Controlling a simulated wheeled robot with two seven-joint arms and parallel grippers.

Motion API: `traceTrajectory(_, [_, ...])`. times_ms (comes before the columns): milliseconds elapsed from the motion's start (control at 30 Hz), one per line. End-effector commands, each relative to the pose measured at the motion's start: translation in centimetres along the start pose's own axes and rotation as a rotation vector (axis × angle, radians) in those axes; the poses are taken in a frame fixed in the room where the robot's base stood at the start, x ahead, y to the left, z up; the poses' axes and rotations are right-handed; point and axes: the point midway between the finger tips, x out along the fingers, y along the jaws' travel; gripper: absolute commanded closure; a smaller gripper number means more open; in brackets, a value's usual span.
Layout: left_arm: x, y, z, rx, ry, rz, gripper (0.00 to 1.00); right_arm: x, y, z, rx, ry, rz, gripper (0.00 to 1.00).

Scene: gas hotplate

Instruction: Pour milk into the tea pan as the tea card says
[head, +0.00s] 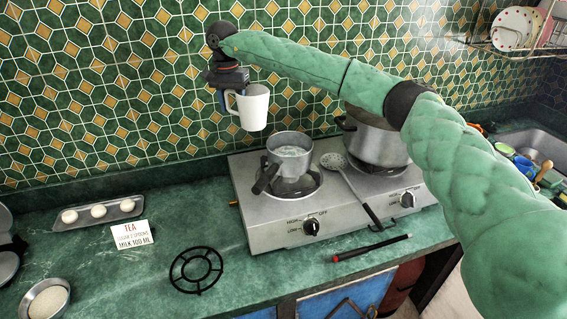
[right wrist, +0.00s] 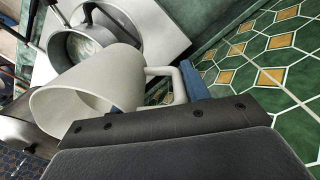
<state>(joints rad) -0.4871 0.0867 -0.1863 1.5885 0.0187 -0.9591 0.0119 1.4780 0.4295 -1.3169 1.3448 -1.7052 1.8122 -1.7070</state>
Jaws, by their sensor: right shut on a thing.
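A white mug (head: 254,108) hangs upright or nearly so above the hotplate's back left edge. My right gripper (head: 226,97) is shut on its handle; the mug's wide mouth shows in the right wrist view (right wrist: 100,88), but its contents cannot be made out. The small grey tea pan (head: 289,165) stands on the left burner with pale liquid in it, below and slightly right of the mug, apart from it. It also shows beyond the mug in the right wrist view (right wrist: 70,47). The tea card (head: 131,236) on the counter reads TEA, a partly legible line, and MILK 100 ML. My left gripper is not in view.
A large pot (head: 375,145) sits on the right burner. A slotted spoon (head: 350,185) lies across the hotplate (head: 270,222). A red-and-black stick (head: 370,248), black trivet (head: 196,270), egg tray (head: 125,207) and bowl (head: 48,300) lie on the counter. The tiled wall is close behind the mug.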

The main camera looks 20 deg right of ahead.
Motion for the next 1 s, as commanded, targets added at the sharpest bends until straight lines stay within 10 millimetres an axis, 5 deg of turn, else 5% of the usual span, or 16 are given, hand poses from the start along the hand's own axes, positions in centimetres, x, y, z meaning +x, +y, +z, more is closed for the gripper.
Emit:
traceTrajectory(667, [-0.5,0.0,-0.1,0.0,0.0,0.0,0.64,-3.9,0.2,0.0,0.0,0.0,-0.001,0.98])
traceTrajectory(1000, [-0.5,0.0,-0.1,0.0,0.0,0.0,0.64,-4.1,0.2,0.0,0.0,0.0,-0.001,0.98])
